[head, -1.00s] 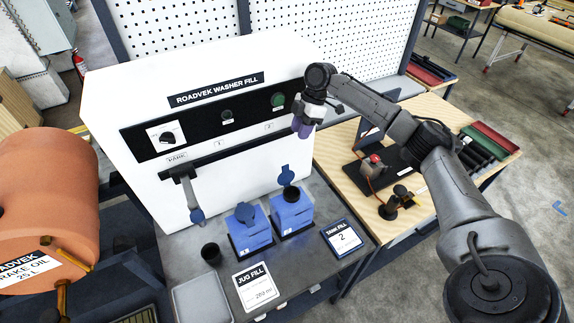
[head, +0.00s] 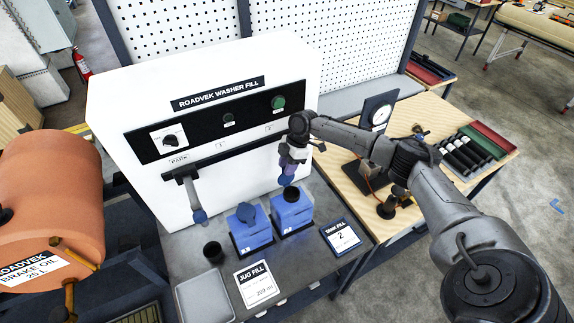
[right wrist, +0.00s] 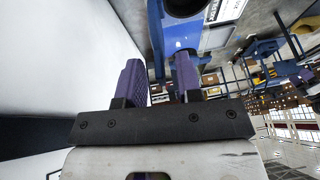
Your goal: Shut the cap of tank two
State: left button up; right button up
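The right blue tank (head: 291,212), beside the sign marked 2, has a dark round filler opening (head: 291,194) on top. Its blue cap (head: 286,180) stands up behind the opening, not over it. My right gripper (head: 289,164) is just above and at this cap, its purple fingers pointing down. In the right wrist view the fingers (right wrist: 158,80) are apart, and the blue cap (right wrist: 156,42) shows edge-on between them. Contact cannot be told. The tank's opening (right wrist: 184,5) is at the top of that view. My left gripper is not in view.
The other blue tank (head: 250,236) stands just left. A nozzle arm (head: 194,196) hangs from the white washer-fill panel (head: 140,110) behind. A black cup (head: 213,252), jug sign (head: 257,283) and tank sign (head: 341,236) sit on the grey bench. A gauge stand (head: 378,115) is at right.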

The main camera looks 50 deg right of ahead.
jog(key=shift+f, duration=0.15)
jog(key=shift+c, duration=0.3)
grip_shut()
